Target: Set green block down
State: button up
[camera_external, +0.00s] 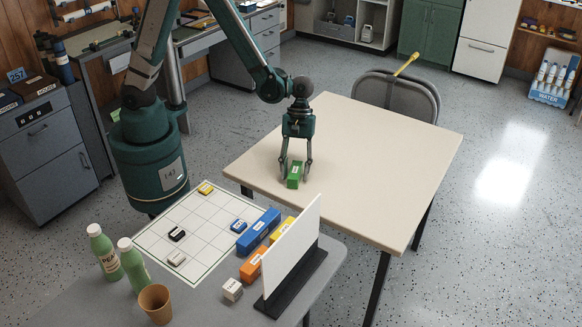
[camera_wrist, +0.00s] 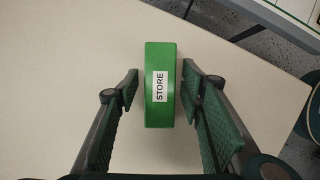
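The green block (camera_external: 294,175) is on the cream table, close to its left edge, and looks to rest on the top. In the wrist view the green block (camera_wrist: 160,85) has a white label reading "STORE". My gripper (camera_external: 296,172) points down over it. In the wrist view the fingers of my gripper (camera_wrist: 159,90) stand on either side of the block, with a narrow gap on each side, so the gripper is open around it. The block's underside is hidden.
The cream table (camera_external: 385,150) is otherwise bare, with a grey chair (camera_external: 400,95) behind it. A grey desk in front holds a white grid board (camera_external: 205,232), blue (camera_external: 258,230) and orange (camera_external: 253,265) blocks, an upright white panel (camera_external: 292,245), green bottles (camera_external: 104,252) and a brown cup (camera_external: 156,303).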

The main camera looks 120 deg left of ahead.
jog(key=shift+r, duration=0.15)
jog(key=p+v, duration=0.3)
jog(key=v, duration=0.9)
jog(key=shift+d, duration=0.1)
dwell(0.6)
jog(key=s+d+r+m+t+y, duration=0.1)
jog(key=s+d+r+m, duration=0.2)
jog(key=d+r+m, duration=0.25)
jog(key=s+d+r+m+t+y, duration=0.1)
jog(key=s+d+r+m+y, duration=0.2)
jog(key=d+r, duration=0.35)
jog(key=s+d+r+m+t, duration=0.3)
jog(key=s+d+r+m, duration=0.4)
jog(key=m, duration=0.7)
jog(key=shift+s+d+r, duration=0.15)
jog(key=shift+s+d, duration=0.9)
jog(key=shift+s, duration=1.15)
